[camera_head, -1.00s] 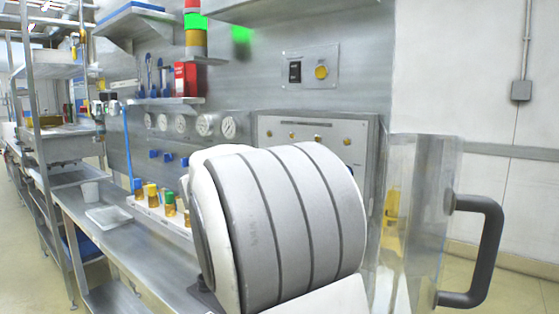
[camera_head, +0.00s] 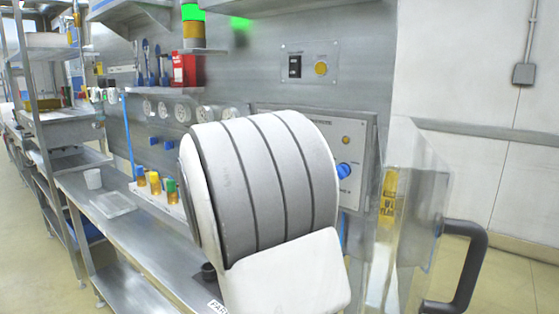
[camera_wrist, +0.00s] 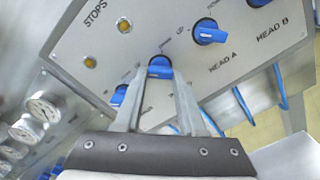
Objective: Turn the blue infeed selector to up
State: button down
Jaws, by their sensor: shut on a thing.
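In the wrist view, my gripper (camera_wrist: 160,82) has its two fingers closed about a blue selector knob (camera_wrist: 159,66) on the grey control panel (camera_wrist: 140,45). The knob's label is too small and partly covered, so I cannot read it as infeed. A second blue knob (camera_wrist: 118,95) sits just left of the fingers, partly hidden. The HEAD A knob (camera_wrist: 208,33) is to the upper right. In the head view, my own arm hides the gripper and most of the panel (camera_head: 365,118); one blue knob (camera_head: 343,170) shows at its right.
Amber indicators (camera_wrist: 90,62) sit under the STOPS label. A clear guard (camera_head: 415,190) with a dark handle (camera_head: 468,265) stands right of the panel. Several gauges (camera_head: 182,112) line the wall at left.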

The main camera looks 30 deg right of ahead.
dwell(0.4)
jog(key=c, duration=0.5)
grip_release()
jog(key=shift+a, duration=0.1)
jog(key=p+v, duration=0.1)
jog(key=v, duration=1.6)
jog(key=shift+s+p, duration=0.15)
jog(key=shift+p, duration=0.15)
jog(key=shift+a+f, duration=0.1)
